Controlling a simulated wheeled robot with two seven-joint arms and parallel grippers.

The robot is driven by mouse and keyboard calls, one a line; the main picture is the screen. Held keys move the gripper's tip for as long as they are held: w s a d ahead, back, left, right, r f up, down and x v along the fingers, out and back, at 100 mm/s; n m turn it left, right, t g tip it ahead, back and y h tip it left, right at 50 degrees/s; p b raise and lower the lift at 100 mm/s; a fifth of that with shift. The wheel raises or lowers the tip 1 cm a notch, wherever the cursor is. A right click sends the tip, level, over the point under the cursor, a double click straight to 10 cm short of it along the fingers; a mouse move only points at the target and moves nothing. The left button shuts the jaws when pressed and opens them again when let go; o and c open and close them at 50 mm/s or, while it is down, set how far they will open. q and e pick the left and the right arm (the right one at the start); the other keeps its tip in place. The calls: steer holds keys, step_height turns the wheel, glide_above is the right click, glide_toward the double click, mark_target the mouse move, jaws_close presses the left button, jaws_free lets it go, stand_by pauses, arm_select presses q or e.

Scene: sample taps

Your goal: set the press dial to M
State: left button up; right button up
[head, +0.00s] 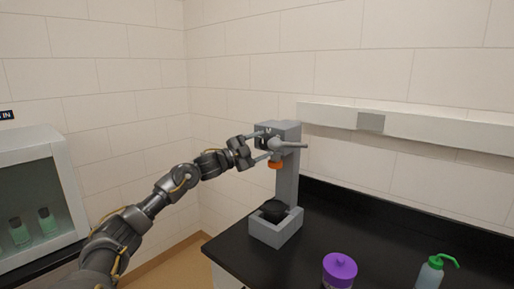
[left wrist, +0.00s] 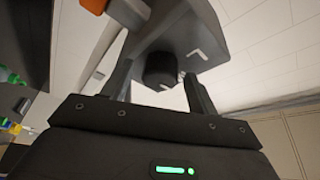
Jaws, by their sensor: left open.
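The grey press (head: 288,180) stands at the table's back left corner. Its dial (left wrist: 161,69) is a dark round knob on the press head, with a small pale pointer mark near its lower edge in the left wrist view. A white letter-like mark (left wrist: 198,53) shows on the grey face right of the dial; I cannot read it surely. My left gripper (head: 265,145) is open at the press head. In the left wrist view its fingers (left wrist: 159,76) stand on either side of the dial, with gaps visible. My right gripper is out of view.
A grey lever (head: 292,146) sticks out from the press head, with an orange part (head: 275,165) below. A purple-lidded jar (head: 340,268) and a green-topped bottle (head: 432,272) stand on the black table (head: 350,222). A cabinet (head: 62,185) stands at left.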

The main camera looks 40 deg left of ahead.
arm_select(q)
steer(key=b+v, duration=0.7)
steer(key=v, duration=0.4)
stand_by(0.6)
